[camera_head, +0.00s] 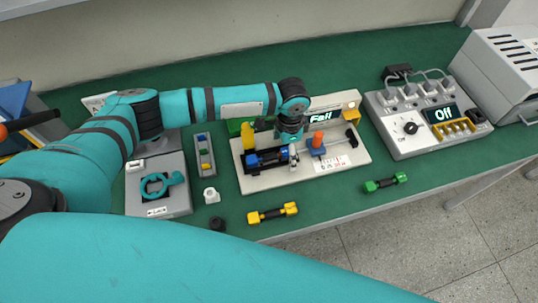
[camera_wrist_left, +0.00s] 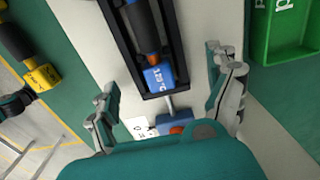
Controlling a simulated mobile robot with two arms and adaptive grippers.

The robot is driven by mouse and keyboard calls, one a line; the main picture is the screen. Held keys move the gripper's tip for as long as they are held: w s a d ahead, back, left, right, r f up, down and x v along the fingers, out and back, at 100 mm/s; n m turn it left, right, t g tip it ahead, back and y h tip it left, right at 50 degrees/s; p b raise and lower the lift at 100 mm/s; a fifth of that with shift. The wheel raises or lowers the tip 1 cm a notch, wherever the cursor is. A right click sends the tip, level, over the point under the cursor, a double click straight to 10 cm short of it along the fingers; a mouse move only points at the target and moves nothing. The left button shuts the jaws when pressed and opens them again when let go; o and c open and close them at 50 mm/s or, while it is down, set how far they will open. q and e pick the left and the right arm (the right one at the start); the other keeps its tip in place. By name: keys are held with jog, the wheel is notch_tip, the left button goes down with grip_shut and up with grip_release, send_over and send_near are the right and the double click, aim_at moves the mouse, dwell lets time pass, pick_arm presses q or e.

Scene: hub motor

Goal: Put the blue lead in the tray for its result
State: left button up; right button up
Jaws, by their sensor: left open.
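The blue lead (camera_head: 268,157) lies in a black cradle on the test fixture (camera_head: 256,184). In the left wrist view its blue end (camera_wrist_left: 158,77) carries white print, and a dark shaft runs away from it. The fixture's display (camera_head: 327,116) reads "Fail". My left gripper (camera_head: 291,150) is over the fixture, at the lead's right end. In the left wrist view its open fingers (camera_wrist_left: 165,98) stand on either side of the blue end, apart from it. A green tray (camera_wrist_left: 287,35) with partly cut-off lettering lies beside the fixture; its edge shows behind it in the head view (camera_head: 236,127).
A yellow lead (camera_head: 272,213) and a green lead (camera_head: 386,182) lie on the green bench in front. A power box (camera_head: 412,128) reading "Off" stands right. A grey unit (camera_head: 160,190) with a teal ring stands left. My left arm hides part of the back.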

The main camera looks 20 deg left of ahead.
pick_arm(q)
jog(key=shift+p, duration=0.3)
dwell(0.4)
jog(key=shift+c, duration=0.3)
jog(key=c, duration=1.7)
jog(key=shift+o, duration=0.2)
jog(key=shift+r, duration=0.1)
